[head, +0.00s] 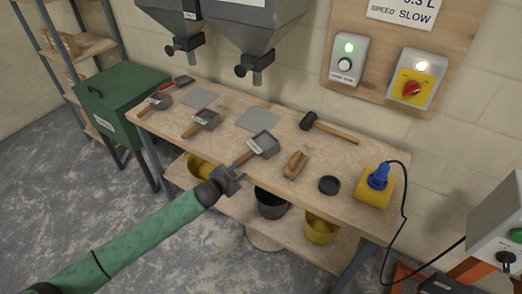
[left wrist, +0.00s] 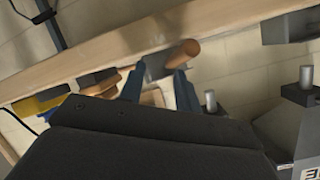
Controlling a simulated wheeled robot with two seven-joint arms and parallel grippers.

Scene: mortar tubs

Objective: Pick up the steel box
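Three small steel boxes with wooden handles and pale labels lie on the bench: one at the left (head: 160,102), one in the middle (head: 207,119) and one nearest my gripper (head: 264,145). My left gripper (head: 229,181) is at the bench's front edge, close to the handle end of the nearest box. In the left wrist view its two blue fingers (left wrist: 159,88) are spread apart, with a wooden handle (left wrist: 182,54) and a grey metal part beyond their tips. I cannot tell whether they touch the handle. My right gripper is not in view.
The bench (head: 345,207) also holds a mallet (head: 330,128), a wooden-backed brush (head: 295,164), a black disc (head: 329,185) and a yellow block with a blue plug (head: 375,187). Hoppers (head: 255,35) hang above. Buckets stand on the lower shelf. A green cabinet (head: 125,100) is at left.

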